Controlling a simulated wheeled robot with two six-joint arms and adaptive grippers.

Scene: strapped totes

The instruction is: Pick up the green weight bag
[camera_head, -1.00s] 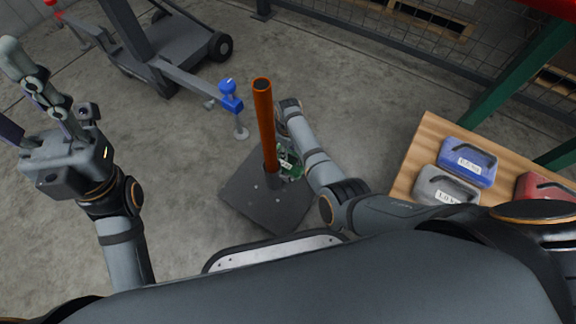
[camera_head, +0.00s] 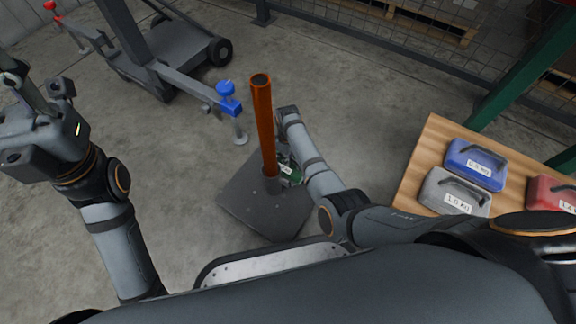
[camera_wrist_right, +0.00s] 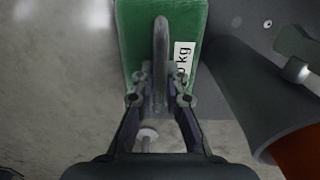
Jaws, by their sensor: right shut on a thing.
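The green weight bag (camera_wrist_right: 128,35) fills the top middle of the right wrist view, with a white label partly readable as "kg". My right gripper (camera_wrist_right: 160,92) is shut on its grey handle, one finger on each side. In the head view the green bag (camera_head: 292,172) shows only in part, by the foot of the orange post and beside my right forearm, which hides much of it. My left gripper (camera_head: 28,108) is at the far left, empty, fingers spread and partly cut off by the edge.
The orange post (camera_head: 264,125) rises from a dark square base plate (camera_head: 262,208), close beside the bag. A wooden table (camera_head: 420,165) at right bears blue, grey and red weight bags. A wheeled frame with a blue knob (camera_head: 228,98) stands behind. Floor left of the plate is clear.

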